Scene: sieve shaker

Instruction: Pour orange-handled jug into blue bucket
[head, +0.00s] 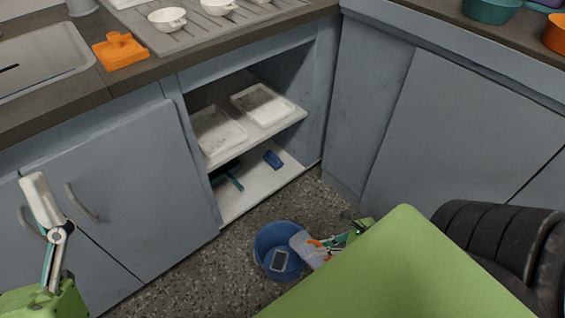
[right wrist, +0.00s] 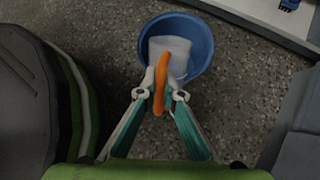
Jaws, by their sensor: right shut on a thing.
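The blue bucket (head: 262,262) stands on the speckled floor in front of the open cabinet. A small grey rectangle with a pale rim (head: 280,261) shows inside it. My right gripper (head: 332,243) is shut on the orange handle of the whitish jug (head: 306,248). The jug looks tilted, its body over the bucket's right side. In the right wrist view the orange handle (right wrist: 161,85) is between the fingers, and the jug's pale body overlaps the bucket (right wrist: 203,45). No stream is visible. My left gripper (head: 42,205) is at the lower left, away from the bucket; its finger gap is unclear.
The open cabinet holds two white trays (head: 262,104) on its upper shelf and a blue item (head: 273,159) below. Closed cabinets stand at the right. Floor left of the bucket is clear.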

